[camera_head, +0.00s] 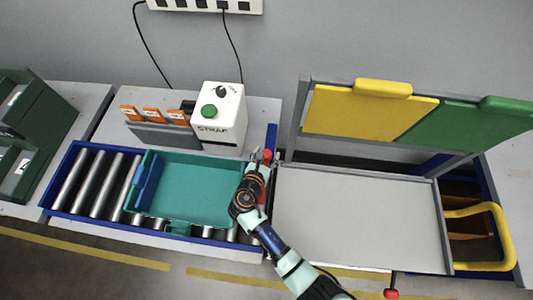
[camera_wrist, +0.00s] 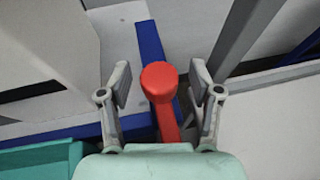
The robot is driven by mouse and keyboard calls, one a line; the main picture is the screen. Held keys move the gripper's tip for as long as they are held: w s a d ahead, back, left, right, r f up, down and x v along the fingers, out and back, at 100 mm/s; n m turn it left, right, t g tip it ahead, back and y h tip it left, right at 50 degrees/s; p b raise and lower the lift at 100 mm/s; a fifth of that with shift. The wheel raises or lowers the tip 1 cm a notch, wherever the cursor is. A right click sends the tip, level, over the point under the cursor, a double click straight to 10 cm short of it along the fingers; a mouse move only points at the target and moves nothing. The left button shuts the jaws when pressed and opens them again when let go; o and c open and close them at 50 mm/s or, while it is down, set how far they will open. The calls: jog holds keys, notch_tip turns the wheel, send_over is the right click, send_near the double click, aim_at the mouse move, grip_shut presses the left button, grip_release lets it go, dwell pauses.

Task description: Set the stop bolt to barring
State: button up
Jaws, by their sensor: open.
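A red knob on a red lever (camera_wrist: 160,82), which looks like the stop bolt, stands between my fingers in the wrist view. In the head view a bit of its red (camera_head: 266,157) shows beside my fingertips, at the right end of the roller conveyor. My gripper (camera_head: 260,156) is open, with a finger on each side of the red knob. In the wrist view my gripper (camera_wrist: 160,85) shows a gap between each finger and the knob. The base of the lever is hidden behind my gripper's body.
A teal tray (camera_head: 210,160) lies on the rollers left of my arm. A white STRAP machine (camera_head: 220,118) stands behind it. A grey tabletop (camera_head: 350,220) lies to the right, with yellow (camera_head: 350,115) and green (camera_head: 460,135) panels behind.

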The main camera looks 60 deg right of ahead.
jog(key=v, duration=1.1)
jog(key=shift+a+r, duration=0.2)
jog(key=shift+a, duration=0.1)
